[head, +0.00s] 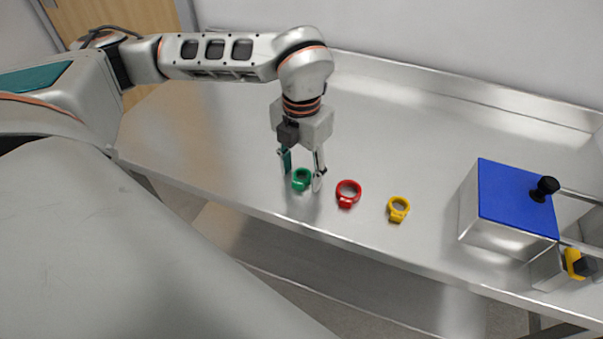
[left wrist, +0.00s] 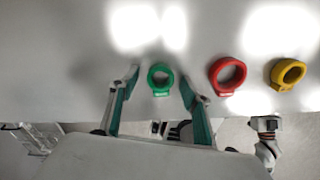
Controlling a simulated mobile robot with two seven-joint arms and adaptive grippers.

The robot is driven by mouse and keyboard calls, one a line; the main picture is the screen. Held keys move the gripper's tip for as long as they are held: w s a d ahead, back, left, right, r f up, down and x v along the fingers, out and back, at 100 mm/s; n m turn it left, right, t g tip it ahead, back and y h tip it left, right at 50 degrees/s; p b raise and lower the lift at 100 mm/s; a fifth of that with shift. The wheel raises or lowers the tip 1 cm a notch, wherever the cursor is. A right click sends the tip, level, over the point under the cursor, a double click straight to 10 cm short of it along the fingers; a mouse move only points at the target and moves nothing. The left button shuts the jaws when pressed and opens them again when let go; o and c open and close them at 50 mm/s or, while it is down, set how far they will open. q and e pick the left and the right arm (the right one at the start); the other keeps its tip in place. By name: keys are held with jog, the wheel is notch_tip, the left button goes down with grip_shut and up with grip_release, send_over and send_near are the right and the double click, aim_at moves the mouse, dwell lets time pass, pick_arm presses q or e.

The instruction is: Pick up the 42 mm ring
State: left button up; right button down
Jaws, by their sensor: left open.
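Three rings lie in a row on the steel table: a green ring (head: 302,189), a red ring (head: 346,204) and a yellow ring (head: 397,216). Each has a small tab whose marking I cannot read, so I cannot tell which is 42 mm. The red ring looks a little larger than the green one. My left gripper (head: 302,179) points down and is open, with one finger on each side of the green ring. In the left wrist view the green ring (left wrist: 151,80) shows between the fingertips; the red ring (left wrist: 214,76) and yellow ring (left wrist: 277,72) are to its right.
A metal box with a blue top (head: 510,195) and a black knob (head: 546,187) stands at the right. A yellow and black part (head: 576,264) is beside it. The table's front edge runs close to the rings. The table behind them is clear.

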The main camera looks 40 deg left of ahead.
pick_arm(q)
jog(key=c, duration=0.9)
jog(key=shift+r, duration=0.1)
